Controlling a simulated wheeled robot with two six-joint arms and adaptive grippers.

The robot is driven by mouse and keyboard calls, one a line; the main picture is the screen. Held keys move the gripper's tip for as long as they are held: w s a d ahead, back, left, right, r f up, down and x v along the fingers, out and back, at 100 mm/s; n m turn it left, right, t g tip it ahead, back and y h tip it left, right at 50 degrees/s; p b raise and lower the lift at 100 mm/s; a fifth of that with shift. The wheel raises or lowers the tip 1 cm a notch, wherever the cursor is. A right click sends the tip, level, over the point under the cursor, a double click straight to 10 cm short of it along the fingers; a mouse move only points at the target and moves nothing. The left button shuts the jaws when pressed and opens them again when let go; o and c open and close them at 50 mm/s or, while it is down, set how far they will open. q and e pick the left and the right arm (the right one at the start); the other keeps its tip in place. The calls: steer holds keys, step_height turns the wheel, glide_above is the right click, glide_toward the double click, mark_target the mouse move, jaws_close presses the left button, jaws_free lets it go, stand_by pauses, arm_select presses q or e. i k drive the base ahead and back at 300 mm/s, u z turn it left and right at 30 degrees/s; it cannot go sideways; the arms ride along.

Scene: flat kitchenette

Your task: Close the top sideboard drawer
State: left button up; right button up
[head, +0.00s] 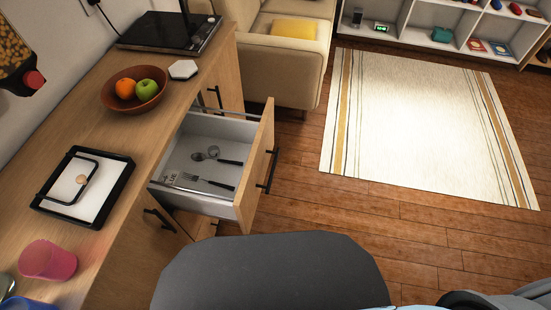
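The top sideboard drawer (259,150) is pulled well out of the wooden sideboard (85,130). Its wooden front faces right and carries a dark bar handle (269,171). The white inside shows a fork (208,181), another piece of cutlery (229,162), a small round metal item (213,151) and a small label-like item (171,177). Neither gripper shows clearly in the head view. Dark grey parts of my own body fill the bottom middle and bottom right, and nothing of mine is seen touching the drawer.
On the sideboard top are a fruit bowl (115,102), a white coaster (183,69), a black-framed tray (117,188), a pink cup (47,261) and a black hob (165,32). A cream sofa (285,65) stands behind the drawer. Wooden floor (310,200) right of the drawer is clear.

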mark_target(250, 143)
steer(key=k, duration=1)
steer(key=z, duration=0.65)
steer(key=i, duration=1.6)
steer(key=u, duration=1.8)
